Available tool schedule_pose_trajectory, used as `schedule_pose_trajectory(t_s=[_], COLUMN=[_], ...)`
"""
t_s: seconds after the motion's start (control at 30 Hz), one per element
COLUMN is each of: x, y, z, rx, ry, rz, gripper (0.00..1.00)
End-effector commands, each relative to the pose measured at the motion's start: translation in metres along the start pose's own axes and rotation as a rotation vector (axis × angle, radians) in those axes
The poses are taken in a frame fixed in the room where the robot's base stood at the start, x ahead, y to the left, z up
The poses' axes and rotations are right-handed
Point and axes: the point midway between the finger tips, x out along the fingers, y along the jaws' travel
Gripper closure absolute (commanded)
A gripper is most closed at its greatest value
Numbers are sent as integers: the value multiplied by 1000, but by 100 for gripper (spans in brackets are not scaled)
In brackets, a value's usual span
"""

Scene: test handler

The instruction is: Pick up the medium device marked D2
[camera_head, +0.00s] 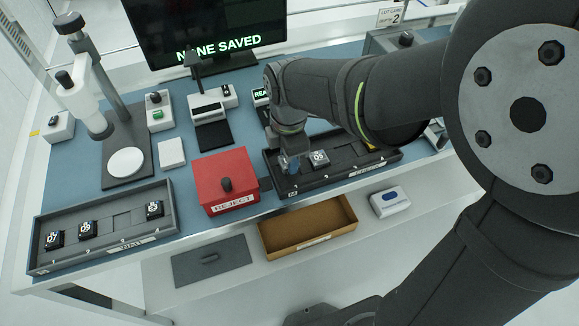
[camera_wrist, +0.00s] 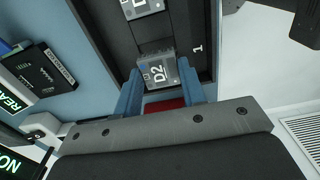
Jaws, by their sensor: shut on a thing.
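The grey device marked D2 (camera_wrist: 158,73) sits between the two blue fingers of my gripper (camera_wrist: 159,82) in the wrist view. The fingers are shut on its two sides. It is over or in the end slot of the dark tray (camera_wrist: 203,22), beside the printed 1; I cannot tell whether it is lifted. In the head view my gripper (camera_head: 290,163) is at the left end of that tray (camera_head: 345,178), and D2 is hidden there. A grey device marked D5 (camera_head: 320,158) lies just right of the gripper.
A red REJECT box (camera_head: 222,175) stands left of the tray. A cardboard bin (camera_head: 306,228) and a white box with a blue top (camera_head: 390,202) are in front. Another tray (camera_head: 120,228) with several black devices is at the left. A press stand (camera_head: 95,80) is behind it.

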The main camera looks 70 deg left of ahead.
Motion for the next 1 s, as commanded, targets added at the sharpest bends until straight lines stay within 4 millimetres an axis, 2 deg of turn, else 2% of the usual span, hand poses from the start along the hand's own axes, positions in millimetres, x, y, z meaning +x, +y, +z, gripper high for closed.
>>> schedule_pose_trajectory(t_s=[0.5, 1.0], x=[-24, -26], y=[0, 0], z=[0, 0], rx=[0, 0], ry=[0, 0], rz=[1, 0], gripper=[83, 83])
